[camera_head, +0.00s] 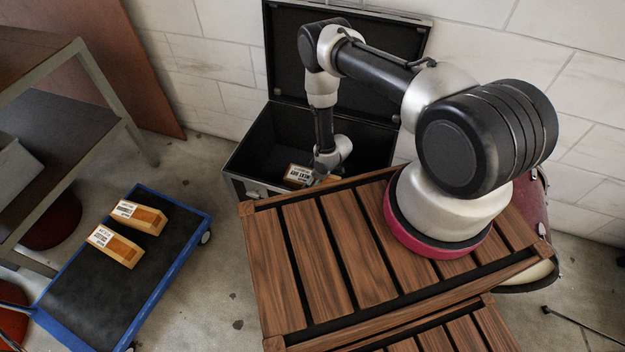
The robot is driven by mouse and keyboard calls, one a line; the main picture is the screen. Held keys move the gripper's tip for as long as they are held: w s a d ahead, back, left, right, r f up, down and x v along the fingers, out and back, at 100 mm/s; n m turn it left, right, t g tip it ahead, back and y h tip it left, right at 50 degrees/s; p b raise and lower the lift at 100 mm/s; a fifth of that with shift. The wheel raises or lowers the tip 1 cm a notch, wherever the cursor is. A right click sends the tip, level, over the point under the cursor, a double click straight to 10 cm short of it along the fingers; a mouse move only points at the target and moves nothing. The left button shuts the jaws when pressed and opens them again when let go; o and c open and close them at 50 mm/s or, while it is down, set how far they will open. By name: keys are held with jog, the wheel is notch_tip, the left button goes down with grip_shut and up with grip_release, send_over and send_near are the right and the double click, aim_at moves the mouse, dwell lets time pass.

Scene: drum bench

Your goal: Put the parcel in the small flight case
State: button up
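The flight case (267,148) stands open against the wall, its dark lid raised at the back. My arm reaches down into the case. My gripper (318,181) is low inside, near the case's front wall, and its fingers are mostly hidden. A small orange-brown parcel with a white label (299,174) shows inside the case, just left of my gripper. Its lower part is hidden by the case's front rim. I cannot tell whether my gripper touches or holds it.
A blue-edged cart (75,290) at the left carries two similar labelled boxes, a rear one (148,219) and a front one (122,251). A shelf rack (100,75) stands at the far left. Floor is clear between cart and case.

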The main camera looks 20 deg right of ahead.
jog(key=shift+f, duration=0.6)
jog(key=o, duration=1.6)
jog(key=shift+r, duration=0.1)
